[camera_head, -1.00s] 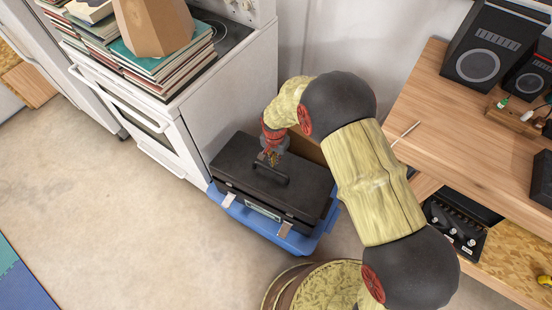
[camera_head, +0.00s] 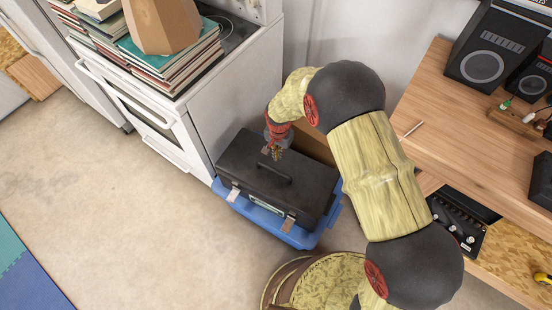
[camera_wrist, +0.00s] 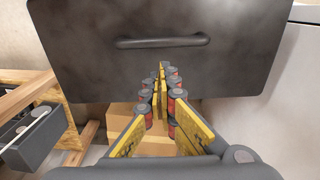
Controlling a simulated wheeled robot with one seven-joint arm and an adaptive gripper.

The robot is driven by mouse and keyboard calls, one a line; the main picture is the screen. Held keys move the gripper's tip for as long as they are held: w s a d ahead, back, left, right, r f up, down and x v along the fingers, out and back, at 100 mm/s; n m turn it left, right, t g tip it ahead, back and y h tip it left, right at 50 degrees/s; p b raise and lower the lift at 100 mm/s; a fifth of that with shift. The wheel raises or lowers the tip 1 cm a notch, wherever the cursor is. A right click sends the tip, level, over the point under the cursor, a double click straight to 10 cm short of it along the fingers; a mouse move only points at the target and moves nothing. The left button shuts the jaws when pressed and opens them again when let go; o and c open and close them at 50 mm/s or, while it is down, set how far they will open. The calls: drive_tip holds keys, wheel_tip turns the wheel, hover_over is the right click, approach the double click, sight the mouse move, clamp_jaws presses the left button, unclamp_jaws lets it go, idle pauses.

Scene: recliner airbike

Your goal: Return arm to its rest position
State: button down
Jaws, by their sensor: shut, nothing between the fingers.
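My gripper (camera_head: 276,152) hangs over the back part of a black toolbox (camera_head: 245,169) in the head view. In the wrist view its yellow and red fingers (camera_wrist: 160,72) come together at the tips, shut and empty. The toolbox lid (camera_wrist: 80,65) fills the upper part of the wrist view. Its handle (camera_wrist: 163,42) lies beyond the fingertips, apart from them in that picture. My arm reaches in from the lower right, bent at the elbow.
The toolbox stands on a blue crate (camera_head: 288,236), with a cardboard box (camera_head: 312,147) behind. A white stove (camera_head: 239,88) stands left, bearing stacked books (camera_head: 178,68). A wooden desk (camera_head: 432,92) with speakers (camera_head: 484,66) stands right of my arm. The floor (camera_head: 110,205) at left is clear.

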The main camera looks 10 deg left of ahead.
wheel_tip(320, 180, up, 8)
drive_tip(key=s+p, duration=0.1)
drive_tip(key=shift+s+p, duration=0.25)
drive_tip(key=shift+p, duration=0.05)
drive_tip(key=s+d+r+n+g+h, duration=0.1)
drive_tip(key=s+d+r+n, duration=0.1)
drive_tip(key=s+d+n, duration=0.3)
drive_tip(key=s+d+r+t, duration=0.2)
drive_tip(key=s+d+r, duration=0.3)
drive_tip(key=d+r, duration=0.3)
drive_tip(key=s+d+r+m+t, duration=0.1)
drive_tip(key=s+d+r, duration=0.4)
drive_tip(key=r, duration=0.9)
drive_tip(key=s+d+r+t+y, duration=0.1)
drive_tip(key=s+d+r+t, duration=0.2)
drive_tip(key=d+r, duration=0.8)
drive_tip(key=shift+s+d+r+m, duration=0.4)
drive_tip(key=shift+s+r, duration=0.2)
drive_tip(key=shift+s, duration=0.5)
